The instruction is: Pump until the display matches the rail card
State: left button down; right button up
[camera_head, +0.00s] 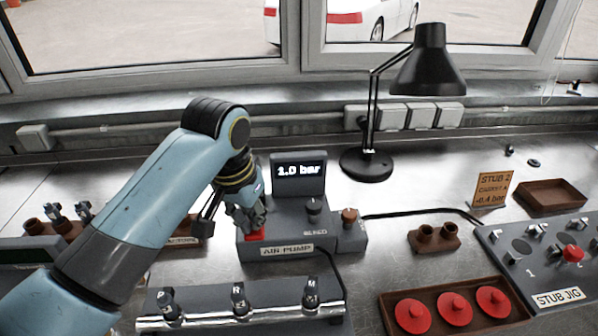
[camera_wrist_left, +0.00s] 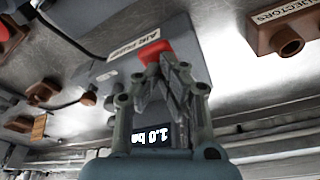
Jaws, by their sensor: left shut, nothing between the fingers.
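The grey air pump (camera_head: 300,240) stands in the middle of the bench, with a red button (camera_head: 254,236) at its front left and a knob on top. Its display (camera_head: 299,171) reads 1.0 bar. The orange-brown card (camera_head: 493,188) stands at the right and appears to read "STUB 2, CARRY A, -0.4 bar"; its small text is hard to make out. My left gripper (camera_head: 250,218) is shut and empty, its fingertips at the red button. In the left wrist view the red button (camera_wrist_left: 155,50) shows just beyond the fingertips (camera_wrist_left: 158,75); I cannot tell whether they touch it. My right gripper is not in view.
A stub jig panel (camera_head: 548,262) and a brown tray (camera_head: 460,312) with red discs lie at the right. A rail with labelled knobs (camera_head: 240,312) is in front of the pump. A black lamp (camera_head: 367,165) stands behind. A cable runs right from the pump.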

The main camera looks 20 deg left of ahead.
pick_arm(q)
jog(key=shift+f, duration=1)
jog(key=shift+r+p, duration=0.6)
jog(key=shift+r, duration=1.7)
